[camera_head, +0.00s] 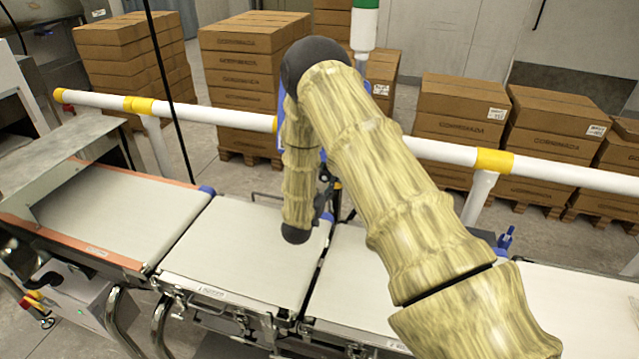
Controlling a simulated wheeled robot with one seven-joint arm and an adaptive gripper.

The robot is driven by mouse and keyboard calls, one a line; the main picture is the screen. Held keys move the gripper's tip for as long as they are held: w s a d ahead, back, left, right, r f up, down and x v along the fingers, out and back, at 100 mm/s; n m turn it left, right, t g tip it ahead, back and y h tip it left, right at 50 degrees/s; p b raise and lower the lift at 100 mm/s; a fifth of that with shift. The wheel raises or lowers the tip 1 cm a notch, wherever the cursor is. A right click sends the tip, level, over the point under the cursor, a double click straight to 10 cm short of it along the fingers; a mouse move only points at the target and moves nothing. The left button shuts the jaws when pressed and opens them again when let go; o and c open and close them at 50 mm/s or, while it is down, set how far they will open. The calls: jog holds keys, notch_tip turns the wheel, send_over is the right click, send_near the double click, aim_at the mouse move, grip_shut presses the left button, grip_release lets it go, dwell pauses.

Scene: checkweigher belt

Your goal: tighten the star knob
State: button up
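My arm, in a bamboo-like pattern, rises from the lower right to a dark elbow and drops to a dark rounded joint above the middle belt section. My gripper (329,190) seems to be the dark parts just right of that forearm, mostly hidden by the arm; its fingers cannot be made out. I cannot pick out the star knob for certain. A small blue knob-like fitting (505,238) stands at the belt's far edge, right of my arm and apart from it. Blue parts behind the arm are largely covered.
A checkweigher belt (250,250) runs across in sections, its visible surface bare. A white guard rail (210,114) with yellow joints runs behind it. Stacked cartons (240,65) stand on pallets beyond. A metal hood (70,150) covers the belt at left. A black cable hangs at left.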

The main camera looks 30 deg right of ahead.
jog(key=shift+s+a+r, duration=0.1)
jog(key=shift+a+r, duration=0.05)
jog(key=shift+r, duration=0.25)
jog(key=shift+c, duration=1.2)
jog(key=shift+s+a+r, duration=0.1)
jog(key=shift+s+r, duration=0.4)
jog(key=shift+s, duration=0.25)
jog(key=shift+c, duration=0.2)
jog(key=shift+w+f, duration=0.1)
jog(key=shift+a+f+m+b, duration=0.15)
jog(key=shift+m+b, duration=0.15)
jog(key=shift+b, duration=0.25)
jog(key=shift+m+b, duration=0.5)
jog(key=shift+b, duration=0.05)
jog(key=shift+a, duration=0.1)
